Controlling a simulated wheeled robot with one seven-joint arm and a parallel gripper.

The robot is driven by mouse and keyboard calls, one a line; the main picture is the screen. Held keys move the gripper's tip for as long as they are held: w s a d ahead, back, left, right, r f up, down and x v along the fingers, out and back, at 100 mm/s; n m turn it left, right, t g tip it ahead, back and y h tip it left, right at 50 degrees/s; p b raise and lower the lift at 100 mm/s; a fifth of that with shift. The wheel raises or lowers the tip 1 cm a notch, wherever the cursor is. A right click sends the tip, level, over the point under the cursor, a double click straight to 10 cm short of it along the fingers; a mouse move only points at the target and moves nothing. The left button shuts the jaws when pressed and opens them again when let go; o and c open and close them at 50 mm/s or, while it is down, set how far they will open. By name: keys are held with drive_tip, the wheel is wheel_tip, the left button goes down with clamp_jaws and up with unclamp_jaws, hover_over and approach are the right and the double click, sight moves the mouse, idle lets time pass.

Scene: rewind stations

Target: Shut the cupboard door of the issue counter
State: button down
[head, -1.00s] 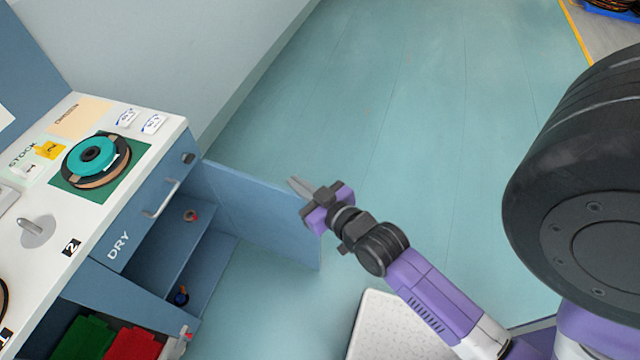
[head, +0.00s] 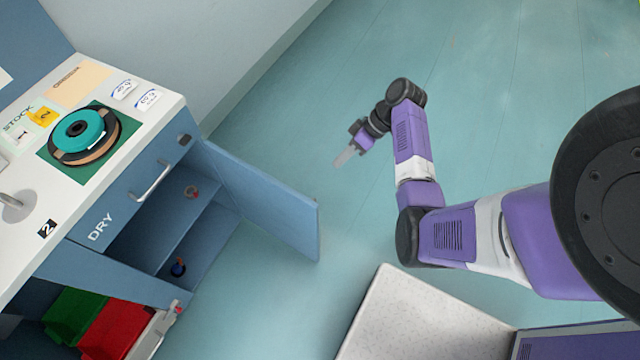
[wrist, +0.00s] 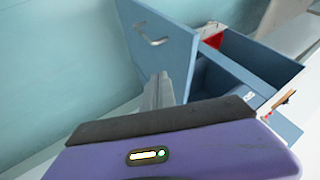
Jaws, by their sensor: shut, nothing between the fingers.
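The issue counter (head: 150,98) stands at the left in the head view, with a drawer marked DRY (head: 125,205) in its front. Its cupboard door (head: 265,200), a flat blue panel, stands wide open, swung out from the far end of the front. Its handled face shows in the wrist view (wrist: 178,55). Inside the cupboard (head: 175,235) are two shelf levels, each with a small item. My gripper (head: 344,157) is shut and empty, beyond the door's free edge on its outer side, apart from it. The shut fingers also show in the wrist view (wrist: 160,92).
A teal reel (head: 80,132) lies on the counter top. Green (head: 75,315) and red (head: 115,328) bins sit low at the left. A pale speckled surface (head: 420,320) is at the bottom. The floor around the gripper and along the wall is clear.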

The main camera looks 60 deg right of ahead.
drive_tip(key=w+a+f+p, duration=0.2)
drive_tip(key=w+a+f, duration=0.1)
drive_tip(key=a+f, duration=0.4)
drive_tip(key=shift+w+a+f+n, duration=0.35)
drive_tip(key=shift+a+n, duration=0.05)
drive_tip(key=shift+a, duration=0.8)
